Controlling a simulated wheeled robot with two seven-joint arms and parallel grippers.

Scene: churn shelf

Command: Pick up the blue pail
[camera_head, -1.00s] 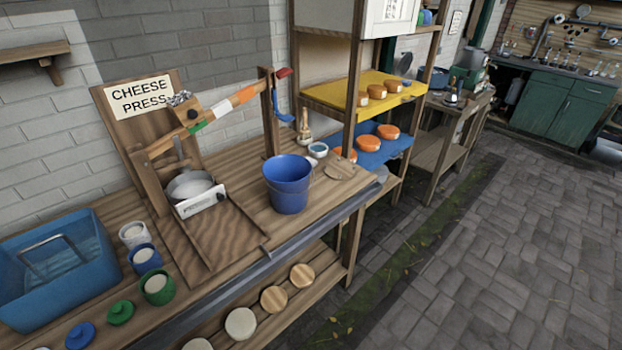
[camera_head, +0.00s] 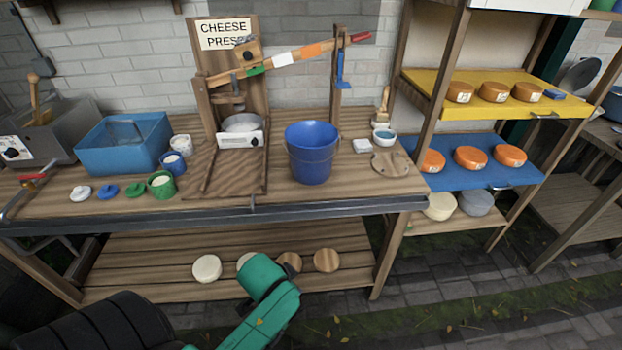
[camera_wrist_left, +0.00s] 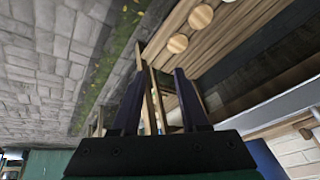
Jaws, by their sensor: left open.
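The blue pail (camera_head: 312,155) stands upright on the wooden bench, right of the cheese press (camera_head: 240,125), with its open top facing up. My left arm comes in from the bottom left of the head view, its green link in front of the bench's lower shelf. The left gripper's jaws do not show there. In the left wrist view the left gripper (camera_wrist_left: 158,72) is open, with nothing between its two dark fingers. It is apart from the pail, below and in front of the bench top. My right gripper is in neither view.
The bench's front edge (camera_head: 200,219) lies between my arm and the pail. A white block (camera_head: 362,146), a small bowl (camera_head: 384,136) and a round board (camera_head: 390,163) are right of the pail. A blue tub (camera_head: 122,150) and several small pots stand left. The lower shelf (camera_head: 150,260) holds round discs.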

